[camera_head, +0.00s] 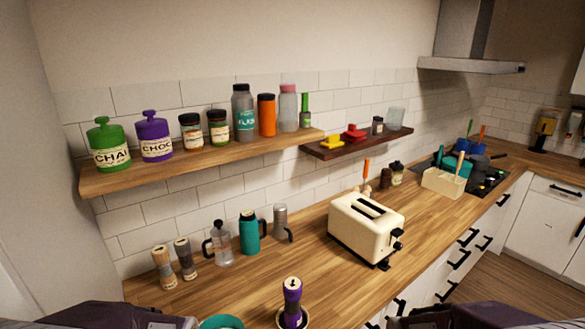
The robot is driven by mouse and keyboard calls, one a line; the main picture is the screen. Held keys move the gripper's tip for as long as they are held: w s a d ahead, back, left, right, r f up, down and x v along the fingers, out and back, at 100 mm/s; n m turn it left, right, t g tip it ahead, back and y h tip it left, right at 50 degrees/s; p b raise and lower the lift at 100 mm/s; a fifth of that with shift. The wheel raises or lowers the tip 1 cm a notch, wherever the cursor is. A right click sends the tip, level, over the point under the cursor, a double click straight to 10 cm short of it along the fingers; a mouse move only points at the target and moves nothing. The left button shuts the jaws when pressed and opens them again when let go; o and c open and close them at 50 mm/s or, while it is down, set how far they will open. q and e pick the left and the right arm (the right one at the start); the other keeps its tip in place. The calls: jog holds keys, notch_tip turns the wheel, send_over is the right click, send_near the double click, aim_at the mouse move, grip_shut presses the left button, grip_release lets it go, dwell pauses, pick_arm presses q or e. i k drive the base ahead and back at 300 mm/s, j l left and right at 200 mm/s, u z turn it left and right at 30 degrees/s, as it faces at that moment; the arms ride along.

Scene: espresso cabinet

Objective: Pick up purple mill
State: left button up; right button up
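The purple mill (292,296) stands upright near the front of the wooden counter, at the bottom centre of the view. It has a purple body with a dark band and a silver-looking top. Its base is in or on a small round dark-rimmed dish (304,317), partly cut off by the lower edge. Dark parts of my two arms show at the bottom left and bottom right corners, on either side of the mill and apart from it. My gripper fingers are not visible in this view.
A teal bowl (222,322) sits left of the mill. A cream toaster (362,228) stands behind it to the right. A shelf (205,158) with jars hangs above.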

aim_at(292, 312)
jog(key=k+l+u, duration=0.15)
jog(key=u, duration=0.25)
jog(key=k+l+u, duration=0.15)
jog(key=u, duration=0.3)
jog(key=k+u, duration=0.2)
jog(key=u, duration=0.2)
jog(key=k+u, duration=0.2)
jog(key=u, duration=0.2)
jog(key=i+l, duration=0.1)
jog(key=l, duration=0.6)
jog(key=i, duration=0.05)
